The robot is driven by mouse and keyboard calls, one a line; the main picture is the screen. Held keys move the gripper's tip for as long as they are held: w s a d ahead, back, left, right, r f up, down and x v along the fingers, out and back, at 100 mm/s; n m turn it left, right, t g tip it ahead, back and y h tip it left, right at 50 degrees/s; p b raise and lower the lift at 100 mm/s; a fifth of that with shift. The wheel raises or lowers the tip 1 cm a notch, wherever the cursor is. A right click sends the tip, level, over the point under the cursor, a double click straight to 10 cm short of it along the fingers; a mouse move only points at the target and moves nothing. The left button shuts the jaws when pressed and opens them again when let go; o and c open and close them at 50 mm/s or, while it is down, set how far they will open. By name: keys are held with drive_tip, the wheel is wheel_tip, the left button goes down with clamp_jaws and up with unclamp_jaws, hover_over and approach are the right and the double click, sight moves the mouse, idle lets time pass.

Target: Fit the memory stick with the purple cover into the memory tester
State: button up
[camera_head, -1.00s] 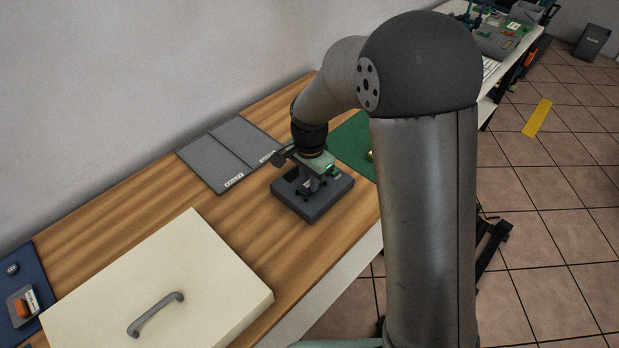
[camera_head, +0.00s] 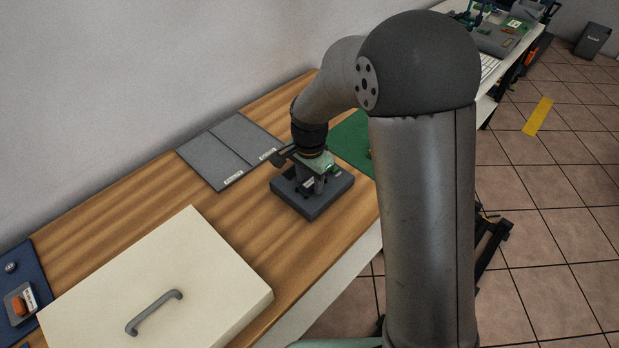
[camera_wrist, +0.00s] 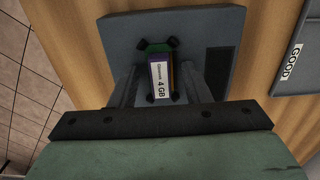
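The memory stick with the purple cover (camera_wrist: 174,77) and a white "4 GB" label stands in the middle of the grey memory tester (camera_wrist: 118,37), among its small black corner posts. A green part shows at its far end. In the head view the tester (camera_head: 330,199) stands on the wooden bench below my gripper (camera_head: 310,183). In the wrist view my gripper's fingers (camera_wrist: 160,80) are on both sides of the stick, with a visible gap on each side. The gripper looks open. How deep the stick sits is hard to tell.
Two grey trays (camera_head: 222,145) lie left of the tester; one reads "GOOD" (camera_wrist: 291,62). A green mat (camera_head: 352,140) lies behind. A cream box with a handle (camera_head: 205,265) is at the front, a blue mat (camera_head: 38,262) at far left. Bare wood lies between.

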wheel_tip(320, 180, up, 18)
drive_tip(key=shift+f, duration=0.25)
idle(0.5)
wheel_tip(320, 180, up, 6)
drive_tip(key=p, duration=0.4)
drive_tip(key=shift+p, duration=0.4)
